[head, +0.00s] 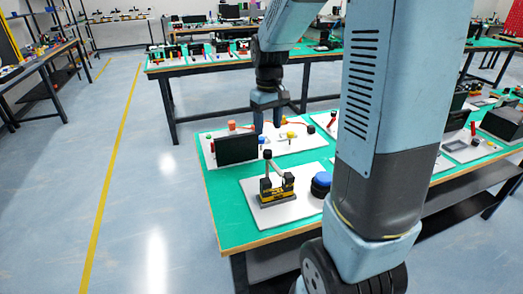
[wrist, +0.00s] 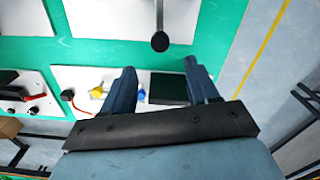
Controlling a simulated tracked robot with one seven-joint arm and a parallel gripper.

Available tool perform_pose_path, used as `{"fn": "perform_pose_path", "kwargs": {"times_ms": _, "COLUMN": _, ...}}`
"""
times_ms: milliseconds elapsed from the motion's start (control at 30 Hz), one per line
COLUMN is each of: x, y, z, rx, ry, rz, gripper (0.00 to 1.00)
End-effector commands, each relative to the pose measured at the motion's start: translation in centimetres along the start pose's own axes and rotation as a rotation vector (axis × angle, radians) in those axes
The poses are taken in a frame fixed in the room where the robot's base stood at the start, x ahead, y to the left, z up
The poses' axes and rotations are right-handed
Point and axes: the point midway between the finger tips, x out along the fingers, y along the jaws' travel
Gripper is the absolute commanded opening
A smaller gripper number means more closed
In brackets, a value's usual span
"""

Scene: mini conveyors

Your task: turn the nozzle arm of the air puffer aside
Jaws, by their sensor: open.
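My gripper (head: 267,127) is open and empty, pointing down over the rear white board (head: 222,139) on the green table. In the wrist view its fingers (wrist: 160,66) are apart, with a black panel (wrist: 170,88) and a small blue part (wrist: 141,95) visible between them. No part is clearly recognisable as the air puffer or its nozzle arm. On the front white board (head: 297,208), a yellow-and-black device (head: 275,190) has a grey lever with a black knob (head: 267,154). A grey rod with a black end (wrist: 160,41) shows ahead of the fingers in the wrist view.
The dark upright panel (head: 237,149) stands on the rear board, near a yellow knob (head: 291,135) and an orange part (head: 232,125). A blue-topped black knob (head: 321,184) is partly behind my arm. Bare green table (head: 228,218) shows at the left edge.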

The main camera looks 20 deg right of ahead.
Motion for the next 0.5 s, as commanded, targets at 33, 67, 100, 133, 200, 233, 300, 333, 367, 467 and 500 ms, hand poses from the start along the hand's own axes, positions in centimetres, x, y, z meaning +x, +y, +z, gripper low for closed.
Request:
{"fn": "perform_pose_path", "kwargs": {"times_ms": 33, "x": 1.0, "y": 0.0, "z": 0.1, "rx": 0.000, "ry": -0.005, "rz": -0.002, "gripper": 0.59}}
{"fn": "perform_pose_path", "kwargs": {"times_ms": 67, "x": 1.5, "y": 0.0, "z": 0.1, "rx": 0.000, "ry": -0.004, "rz": -0.001, "gripper": 0.59}}
{"fn": "perform_pose_path", "kwargs": {"times_ms": 100, "x": 2.2, "y": 0.0, "z": 0.1, "rx": 0.000, "ry": -0.004, "rz": -0.001, "gripper": 0.59}}
{"fn": "perform_pose_path", "kwargs": {"times_ms": 133, "x": 2.8, "y": 0.0, "z": 0.1, "rx": 0.000, "ry": -0.004, "rz": -0.001, "gripper": 0.59}}
{"fn": "perform_pose_path", "kwargs": {"times_ms": 200, "x": 4.0, "y": -0.1, "z": 0.1, "rx": 0.000, "ry": -0.004, "rz": -0.001, "gripper": 0.59}}
{"fn": "perform_pose_path", "kwargs": {"times_ms": 233, "x": 4.5, "y": -0.1, "z": 0.1, "rx": 0.000, "ry": -0.004, "rz": -0.001, "gripper": 0.59}}
{"fn": "perform_pose_path", "kwargs": {"times_ms": 300, "x": 5.7, "y": -0.1, "z": 0.1, "rx": 0.000, "ry": -0.004, "rz": -0.002, "gripper": 0.59}}
{"fn": "perform_pose_path", "kwargs": {"times_ms": 333, "x": 6.2, "y": -0.1, "z": 0.1, "rx": 0.000, "ry": -0.004, "rz": -0.001, "gripper": 0.59}}
{"fn": "perform_pose_path", "kwargs": {"times_ms": 367, "x": 6.6, "y": -0.1, "z": 0.1, "rx": 0.000, "ry": -0.003, "rz": -0.001, "gripper": 0.59}}
{"fn": "perform_pose_path", "kwargs": {"times_ms": 467, "x": 7.8, "y": -0.1, "z": 0.0, "rx": -0.001, "ry": -0.002, "rz": -0.001, "gripper": 0.59}}
{"fn": "perform_pose_path", "kwargs": {"times_ms": 500, "x": 8.2, "y": -0.1, "z": 0.1, "rx": -0.001, "ry": -0.003, "rz": -0.001, "gripper": 0.59}}
